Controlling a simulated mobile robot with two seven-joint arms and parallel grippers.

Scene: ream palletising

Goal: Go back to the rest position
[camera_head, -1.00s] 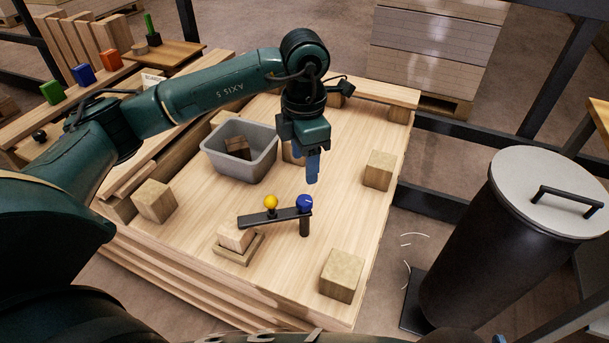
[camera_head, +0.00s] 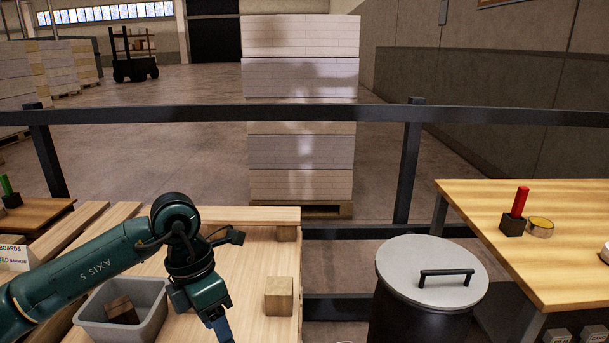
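My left arm comes in from the left over the pallet-like wooden table (camera_head: 245,262). My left gripper (camera_head: 222,330) points down at the bottom edge of the view, with only part of its blue fingers showing. I cannot tell whether it is open or shut. A grey bin (camera_head: 92,318) with a wooden block (camera_head: 122,310) in it stands left of the gripper. Another wooden block (camera_head: 279,296) sits on the table to the right of the gripper, apart from it. My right gripper is not in view.
A dark bin with a grey lid (camera_head: 432,272) stands right of the table. A wooden workbench (camera_head: 520,240) with a red item in a dark holder (camera_head: 516,212) is at the right. A dark rail (camera_head: 330,114) crosses in front of a tall stack of reams (camera_head: 300,75).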

